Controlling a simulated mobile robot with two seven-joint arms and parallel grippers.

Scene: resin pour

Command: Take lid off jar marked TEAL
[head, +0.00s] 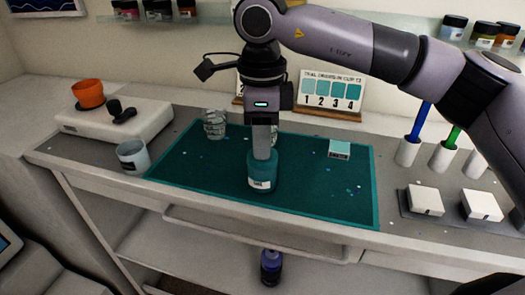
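A teal jar (263,172) with a white label stands upright on the teal mat (315,203), near its middle front. The label's print is too small to read for certain. My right gripper (262,155) points straight down onto the top of this jar. Its fingers overlap the jar's top in the picture and hide most of it, so I cannot tell whether a lid is there or whether the fingers grip it. My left gripper is not in view.
Clear cups (214,123) stand at the mat's back edge, one partly behind my gripper. A labelled cup (132,156) stands left. White boxes (425,199) lie right. The mat's front right is mostly free.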

